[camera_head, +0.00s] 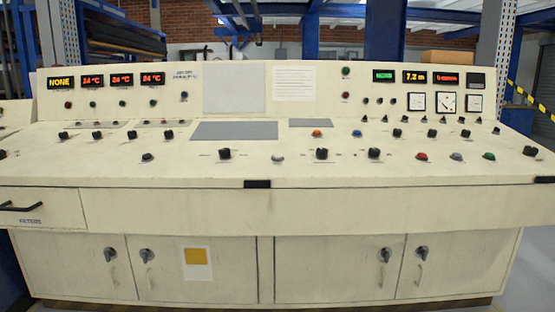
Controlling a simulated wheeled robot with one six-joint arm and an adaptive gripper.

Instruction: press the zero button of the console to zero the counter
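The cream console (150,210) fills most of the head view, seen from the front. On its right upright panel a counter display (414,77) reads 7.2 m in yellow. No button can be read as the zero button; the labels are too small. Candidates on the sloped desk include a red button (421,156), a grey button (457,156), a green button (489,156), an orange button (316,133) and a blue button (357,133). Another blue button (184,96) is on the left upright panel. My gripper is not in view.
Black knobs (321,154) stand up across the desk among the buttons. A drawer handle (20,207) sticks out at the left front. Cabinet doors (335,265) are below. Little floor shows in front; blue racks (385,35) stand behind.

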